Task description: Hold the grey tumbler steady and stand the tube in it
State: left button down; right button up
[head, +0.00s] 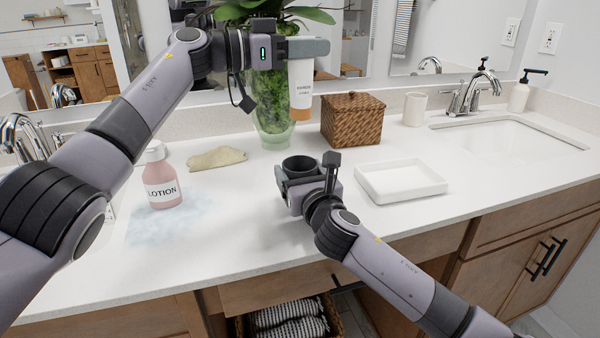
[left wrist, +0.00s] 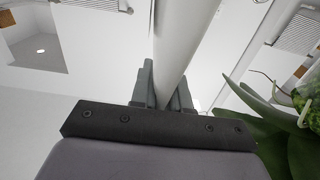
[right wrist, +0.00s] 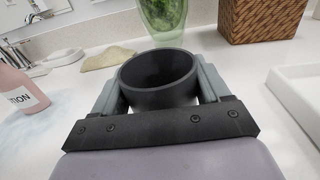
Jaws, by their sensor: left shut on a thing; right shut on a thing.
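The tube (head: 301,88) is white with an orange-brown cap at its lower end. It hangs upright, cap down, above the counter. My left gripper (head: 300,50) is shut on its upper part, and the white tube (left wrist: 184,45) also shows between the fingers in the left wrist view. The grey tumbler (head: 300,165) is dark, upright on the counter with its mouth up. My right gripper (head: 297,180) is shut around it, one finger on each side. In the right wrist view the tumbler (right wrist: 158,80) looks empty. The tube is above the tumbler and apart from it.
A white tray (head: 403,190) lies right of the tumbler. A wicker box (head: 352,120) and a plant vase (head: 270,115) stand behind. A pink lotion bottle (head: 162,184), a beige cloth (head: 216,158) and a bluish patch (head: 165,222) are left. The sink (head: 510,140) is far right.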

aim_at(308, 110)
pick_arm(q)
jog(key=shift+f, duration=5.4)
jog(key=c, duration=1)
grip_release()
jog(key=shift+c, duration=0.2)
jog(key=shift+f, duration=0.1)
jog(key=shift+a, duration=0.15)
jog(key=v, duration=1.1)
jog(key=shift+s+a, duration=0.2)
jog(key=shift+a, duration=0.15)
pick_arm(e)
jog(key=o, duration=1.2)
jog(key=shift+c, duration=0.2)
